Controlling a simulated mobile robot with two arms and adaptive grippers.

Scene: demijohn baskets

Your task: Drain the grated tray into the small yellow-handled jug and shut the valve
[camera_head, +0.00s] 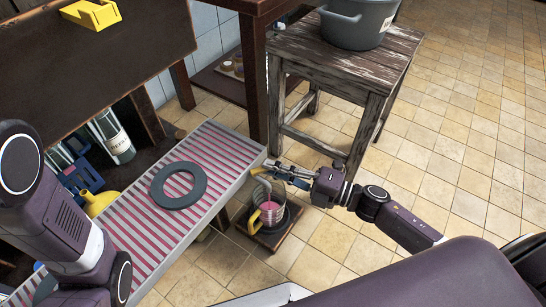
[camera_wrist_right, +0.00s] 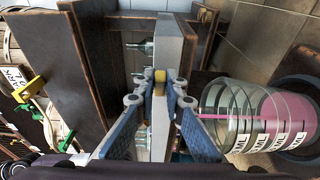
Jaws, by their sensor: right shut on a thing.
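The grated tray (camera_head: 222,152), pink and grey striped with a pale rim, slopes across the left half of the head view. My right gripper (camera_head: 268,175) is at its lower right end, shut on the yellow valve handle (camera_wrist_right: 160,78) between blue finger pads. The small yellow-handled jug (camera_head: 267,215) stands upright just below that end with pink liquid inside. In the right wrist view the clear jug (camera_wrist_right: 235,125) shows a thin pink band, like a falling stream, leading to wider pink liquid. My left arm shows at the left; its gripper is out of view.
A dark ring (camera_head: 178,186) lies on the tray. The jug stands on a dark round base over a wooden board (camera_head: 290,232). A worn wooden stool (camera_head: 345,65) bears a grey pot (camera_head: 358,22). Bottles (camera_head: 112,135) stand under the table at left. Tiled floor at right is clear.

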